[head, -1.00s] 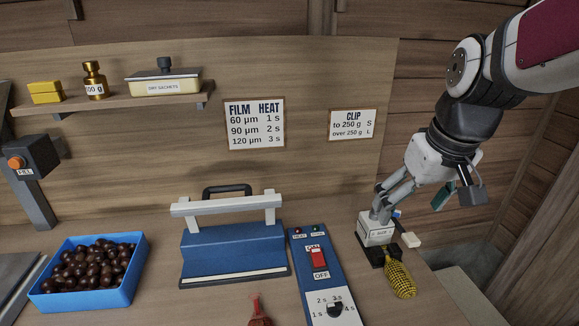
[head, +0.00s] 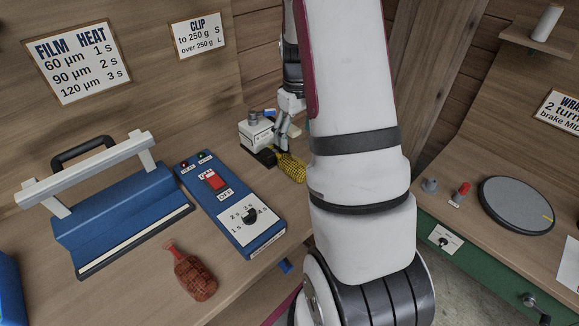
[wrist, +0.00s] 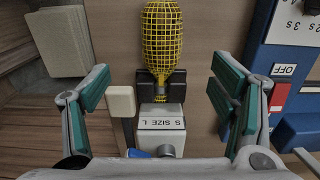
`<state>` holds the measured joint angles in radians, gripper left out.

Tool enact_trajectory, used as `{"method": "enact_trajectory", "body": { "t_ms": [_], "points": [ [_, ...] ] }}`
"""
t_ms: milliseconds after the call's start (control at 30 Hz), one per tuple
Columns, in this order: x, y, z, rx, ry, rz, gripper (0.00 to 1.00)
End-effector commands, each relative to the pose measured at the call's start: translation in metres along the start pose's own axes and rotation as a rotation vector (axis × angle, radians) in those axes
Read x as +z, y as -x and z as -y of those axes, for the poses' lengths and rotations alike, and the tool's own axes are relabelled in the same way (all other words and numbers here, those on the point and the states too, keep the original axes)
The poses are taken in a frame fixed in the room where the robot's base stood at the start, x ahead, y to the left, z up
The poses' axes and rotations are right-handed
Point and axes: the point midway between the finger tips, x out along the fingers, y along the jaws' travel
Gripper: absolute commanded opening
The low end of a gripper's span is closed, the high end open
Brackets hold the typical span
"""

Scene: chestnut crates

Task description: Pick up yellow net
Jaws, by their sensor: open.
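The yellow net (head: 291,167) is a plump mesh bag on the bench at the right end. Its narrow neck meets the black base of a white clip box (head: 256,132) marked S SIZE L. In the wrist view the net (wrist: 163,38) lies at the top centre, beyond the box (wrist: 160,135). My gripper (wrist: 162,85) is open, with teal pads apart on both sides of the box and neck, and nothing between them is held. In the head view my gripper (head: 282,138) is close over the box and net, partly hidden by my arm.
A blue sealer (head: 120,215) and a blue control box (head: 228,203) with a red switch stand to the left. A red net bag (head: 192,272) lies in front of them. A second bench with a grey disc (head: 517,204) is at the right.

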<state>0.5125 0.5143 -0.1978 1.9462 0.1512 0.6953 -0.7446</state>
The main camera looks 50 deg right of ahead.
Motion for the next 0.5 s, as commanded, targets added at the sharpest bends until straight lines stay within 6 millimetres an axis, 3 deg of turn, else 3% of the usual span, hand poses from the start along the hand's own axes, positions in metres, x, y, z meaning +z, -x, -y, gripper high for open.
{"method": "enact_trajectory", "body": {
  "t_ms": [200,500],
  "points": [
    [0.002,-0.042,0.001,-0.002,0.0,0.004,0.78],
    [0.001,-0.067,0.001,-0.001,0.0,0.001,0.78]
  ]
}}
